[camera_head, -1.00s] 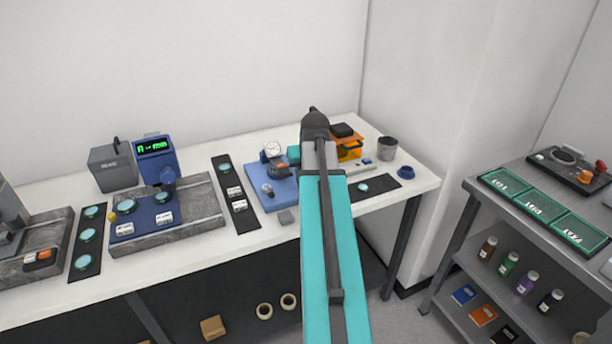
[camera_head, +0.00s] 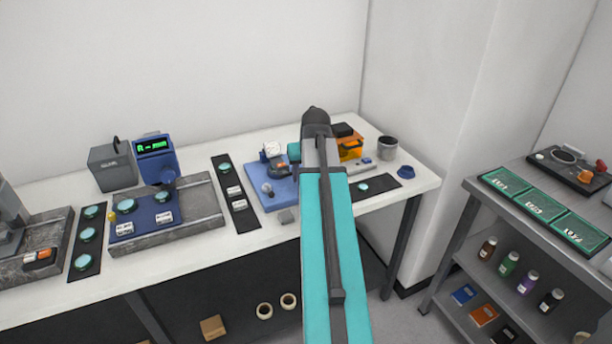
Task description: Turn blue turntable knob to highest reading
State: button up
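A blue base plate (camera_head: 262,197) lies on the white bench, left of my arm. A white dial gauge (camera_head: 272,149) stands at its back; its reading is too small to make out. A small round knob-like part (camera_head: 267,188) sits on the plate's left side. I cannot tell for sure which part is the turntable knob. A small dark and orange end (camera_head: 279,164) shows over the plate beside my teal wrist part; it may be my gripper. My arm hides the plate's right side, and the finger opening cannot be made out.
A blue meter with a green display (camera_head: 153,145) and a grey stone slab (camera_head: 203,203) stand to the left. A black strip with teal discs (camera_head: 236,199) lies between the slab and the blue plate. An orange box (camera_head: 349,150) and a dark cup (camera_head: 387,147) stand right of my arm.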

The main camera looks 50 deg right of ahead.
jog(key=b+v, duration=0.1)
jog(key=v, duration=1.1)
jog(key=shift+s+r+b, duration=0.15)
jog(key=shift+r+b, duration=0.15)
jog(key=shift+b, duration=0.1)
jog(key=shift+a, duration=0.1)
